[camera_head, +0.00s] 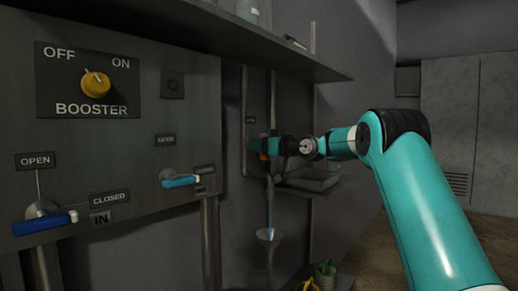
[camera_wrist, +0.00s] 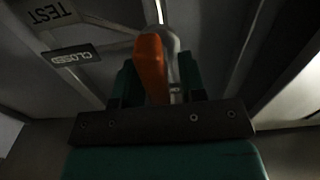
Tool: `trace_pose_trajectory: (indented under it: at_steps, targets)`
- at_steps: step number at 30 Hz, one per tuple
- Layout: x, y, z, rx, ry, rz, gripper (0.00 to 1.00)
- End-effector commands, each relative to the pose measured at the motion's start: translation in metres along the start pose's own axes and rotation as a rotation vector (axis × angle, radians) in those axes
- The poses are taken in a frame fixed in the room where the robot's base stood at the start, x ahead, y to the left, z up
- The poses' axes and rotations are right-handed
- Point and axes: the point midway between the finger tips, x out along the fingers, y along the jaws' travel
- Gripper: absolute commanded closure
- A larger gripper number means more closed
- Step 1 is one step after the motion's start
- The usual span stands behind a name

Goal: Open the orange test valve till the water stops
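The orange test valve handle (camera_wrist: 152,66) stands between the fingers of my gripper (camera_wrist: 158,88) in the wrist view, with a finger close against each side; the gripper looks shut on it. A grey metal part of the valve shows beside the orange. In the head view my gripper (camera_head: 275,147) is at the pipe on the back wall, and only a bit of orange (camera_head: 264,156) shows there. A thin pale stream of water (camera_head: 270,208) runs down below it towards a funnel (camera_head: 269,236). TEST (camera_wrist: 45,12) and CLOSED (camera_wrist: 73,56) labels show in the wrist view.
A blue-handled valve (camera_head: 45,224) and a light blue-handled valve (camera_head: 180,181) are on the left panel, below the yellow BOOSTER knob (camera_head: 96,84). A shelf (camera_head: 210,30) overhangs above. Green and yellow items (camera_head: 325,273) stand low near the funnel. Floor is open at right.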

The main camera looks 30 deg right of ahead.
Motion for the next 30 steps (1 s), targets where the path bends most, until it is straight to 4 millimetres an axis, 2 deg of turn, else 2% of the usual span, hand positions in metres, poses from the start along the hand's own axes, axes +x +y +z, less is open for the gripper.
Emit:
trace_pose_trajectory:
  at_steps: [9,14,30]
  targets:
    - [0.0,-0.001,0.006,0.009,-0.01,-0.003,0.57]
    - [-0.017,0.0,0.006,0.01,-0.012,0.0,0.57]
    - [-0.145,0.0,0.004,0.008,-0.009,0.002,0.57]
